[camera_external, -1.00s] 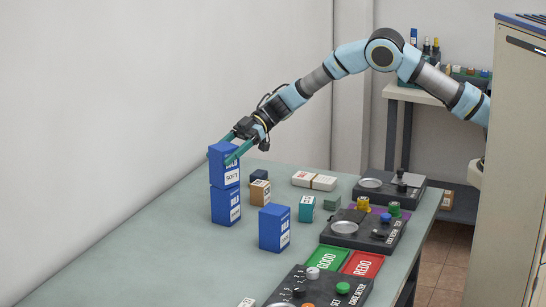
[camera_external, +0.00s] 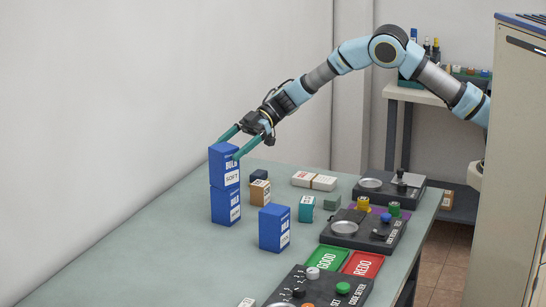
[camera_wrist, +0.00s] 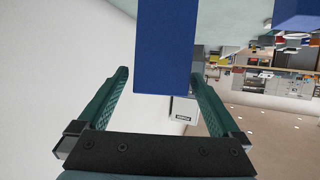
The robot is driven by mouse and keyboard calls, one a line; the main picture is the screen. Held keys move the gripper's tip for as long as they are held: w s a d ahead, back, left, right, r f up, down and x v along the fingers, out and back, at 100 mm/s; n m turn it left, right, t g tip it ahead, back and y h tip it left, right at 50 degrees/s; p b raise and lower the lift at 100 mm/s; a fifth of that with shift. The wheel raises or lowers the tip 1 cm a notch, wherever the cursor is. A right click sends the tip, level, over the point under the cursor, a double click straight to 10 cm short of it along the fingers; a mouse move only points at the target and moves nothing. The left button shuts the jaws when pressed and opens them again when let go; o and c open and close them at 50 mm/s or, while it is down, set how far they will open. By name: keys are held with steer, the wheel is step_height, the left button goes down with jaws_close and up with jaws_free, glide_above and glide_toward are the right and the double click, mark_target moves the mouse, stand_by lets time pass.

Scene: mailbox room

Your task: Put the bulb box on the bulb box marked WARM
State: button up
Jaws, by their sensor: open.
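A blue bulb box with a label reading SOFT (camera_external: 225,165) stands on top of another blue bulb box (camera_external: 226,205), whose label is too small to read. A third blue bulb box (camera_external: 274,228) stands alone to the right on the table; its label is also unreadable. My gripper (camera_external: 226,146) is open at the top of the stacked upper box, with its green fingers on either side.
Black consoles (camera_external: 365,228) and green and red trays (camera_external: 362,264) line the right side. The table's left front is clear.

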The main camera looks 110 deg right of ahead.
steer(key=b+v, duration=0.2)
steer(key=v, duration=0.8)
steer(key=w+a+r+m+t+h, duration=0.1)
steer(key=w+a+r+m+h, duration=0.15)
steer(key=w+a+h, duration=0.2)
steer(key=s+a+m+g+h, duration=0.2)
steer(key=s+a+h, duration=0.1)
steer(key=a, duration=0.4)
steer(key=s+a+f+g, duration=0.3)
steer(key=s+a, duration=0.4)
steer(key=s, duration=0.3)
steer(key=s+a+f+g+y, duration=0.1)
steer(key=s+a+f+g, duration=0.2)
steer(key=s+a+f, duration=0.2)
steer(key=s+a+f+m+g+y, duration=0.1)
steer(key=s+a+f+g, duration=0.3)
steer(key=s+a, duration=0.7)
steer(key=s, duration=0.4)
